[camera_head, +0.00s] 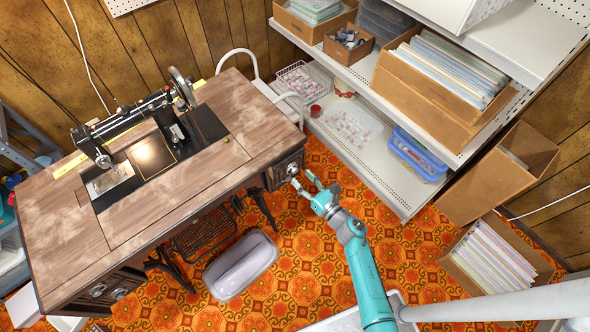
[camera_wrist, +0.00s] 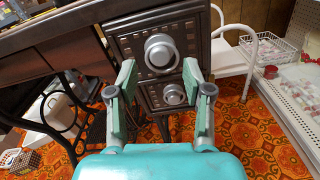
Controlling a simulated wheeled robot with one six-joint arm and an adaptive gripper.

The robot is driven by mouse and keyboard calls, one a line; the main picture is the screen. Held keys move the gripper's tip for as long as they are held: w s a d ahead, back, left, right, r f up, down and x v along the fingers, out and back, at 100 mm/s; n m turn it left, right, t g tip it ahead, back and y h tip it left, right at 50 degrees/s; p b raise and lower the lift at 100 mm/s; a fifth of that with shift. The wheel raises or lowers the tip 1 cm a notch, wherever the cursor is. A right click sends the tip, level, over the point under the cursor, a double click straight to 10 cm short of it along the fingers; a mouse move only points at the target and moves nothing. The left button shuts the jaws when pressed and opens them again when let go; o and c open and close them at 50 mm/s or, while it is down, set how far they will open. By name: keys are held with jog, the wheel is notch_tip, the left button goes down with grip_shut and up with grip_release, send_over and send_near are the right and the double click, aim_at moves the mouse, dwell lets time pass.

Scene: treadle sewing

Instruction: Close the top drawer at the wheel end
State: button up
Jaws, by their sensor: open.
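The sewing table (camera_head: 60,235) carries a black treadle sewing machine (camera_head: 130,120) whose handwheel (camera_head: 183,87) is at the table's right end. The top drawer (camera_head: 285,168) at that end has a round metal knob (camera_wrist: 160,52). In the wrist view its dark carved front (camera_wrist: 130,45) looks larger than the lower drawer (camera_wrist: 173,95) and seems to stand forward of it; how far I cannot tell. My gripper (camera_head: 304,181) is open and empty, facing the drawer front. In the wrist view its fingers (camera_wrist: 160,72) flank the knob; contact is unclear.
A white metal-framed chair (camera_head: 255,70) stands behind the table's wheel end. White shelves (camera_head: 385,175) with boxes run along the right. A grey lidded bin (camera_head: 240,265) lies on the orange patterned floor left of my arm. Paper-filled cardboard boxes (camera_head: 495,255) stand at right.

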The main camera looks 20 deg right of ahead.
aim_at(296, 172)
jog(key=shift+x, duration=2.3)
grip_shut()
